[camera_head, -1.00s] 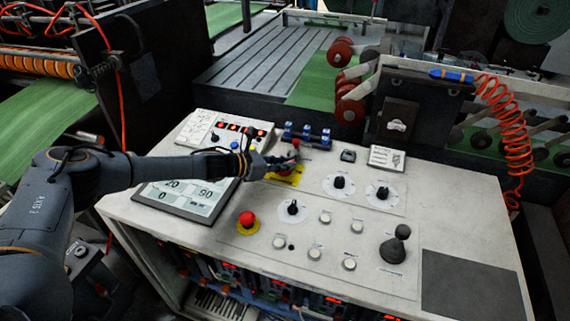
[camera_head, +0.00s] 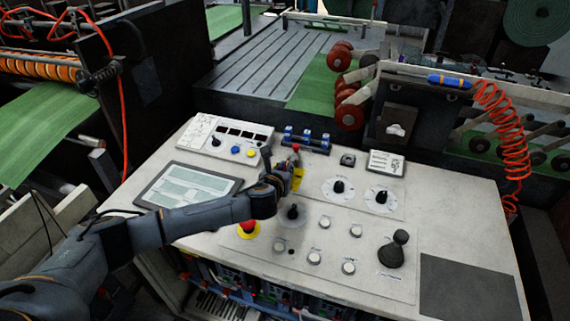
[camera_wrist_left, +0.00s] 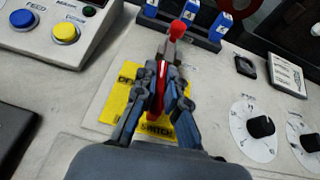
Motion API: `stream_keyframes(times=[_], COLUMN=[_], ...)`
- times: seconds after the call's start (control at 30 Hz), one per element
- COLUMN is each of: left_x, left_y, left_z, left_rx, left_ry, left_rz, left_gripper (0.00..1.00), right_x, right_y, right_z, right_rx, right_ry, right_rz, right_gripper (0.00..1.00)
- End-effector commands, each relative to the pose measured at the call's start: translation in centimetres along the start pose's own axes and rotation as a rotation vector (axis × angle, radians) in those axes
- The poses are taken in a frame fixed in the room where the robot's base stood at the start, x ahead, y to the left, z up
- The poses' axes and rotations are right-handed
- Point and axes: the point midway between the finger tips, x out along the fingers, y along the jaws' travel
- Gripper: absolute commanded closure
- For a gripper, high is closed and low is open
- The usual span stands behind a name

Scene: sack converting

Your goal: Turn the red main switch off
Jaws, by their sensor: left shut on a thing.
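The red main switch (camera_head: 296,148) stands on a yellow plate (camera_head: 299,180) in the middle of the grey console. In the left wrist view the red handle (camera_wrist_left: 178,30) shows its knob beyond my fingers, and a red part shows between them. The yellow plate (camera_wrist_left: 117,98) lies under the fingers, its lettering partly covered. My left gripper (camera_head: 284,172) is shut on the red handle; it also shows in the left wrist view (camera_wrist_left: 163,78). It hides much of the switch body. My right gripper is in neither view.
A blue-capped row of parts (camera_head: 306,139) stands just behind the switch. A red mushroom button (camera_head: 248,227), black dials (camera_head: 338,187) and a black joystick (camera_head: 396,248) surround it. The console's touchscreen (camera_head: 187,185) is at left, with a dark bare panel (camera_head: 468,292) at right.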

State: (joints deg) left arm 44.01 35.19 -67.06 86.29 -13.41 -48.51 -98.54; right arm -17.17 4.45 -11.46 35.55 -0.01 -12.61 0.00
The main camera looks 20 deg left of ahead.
Motion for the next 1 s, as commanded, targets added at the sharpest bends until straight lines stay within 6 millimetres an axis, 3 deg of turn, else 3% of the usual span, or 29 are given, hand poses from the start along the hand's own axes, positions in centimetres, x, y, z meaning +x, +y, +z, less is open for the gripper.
stream_keyframes(times=[0.33,0.7,1.0], left_x=[0.0,0.1,0.1], left_y=[-0.2,-0.1,0.0], left_z=[0.2,-0.1,-0.1], left_rx=[-0.129,-0.230,-0.269], left_ry=[0.002,0.002,0.001], left_rz=[0.303,0.556,0.652], left_gripper=[1.00,1.00,1.00], right_x=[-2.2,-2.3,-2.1], right_y=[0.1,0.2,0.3], right_z=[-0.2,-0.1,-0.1], right_rx=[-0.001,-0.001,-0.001], right_ry=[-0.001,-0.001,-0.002], right_rz=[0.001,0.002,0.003], right_gripper=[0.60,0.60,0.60])
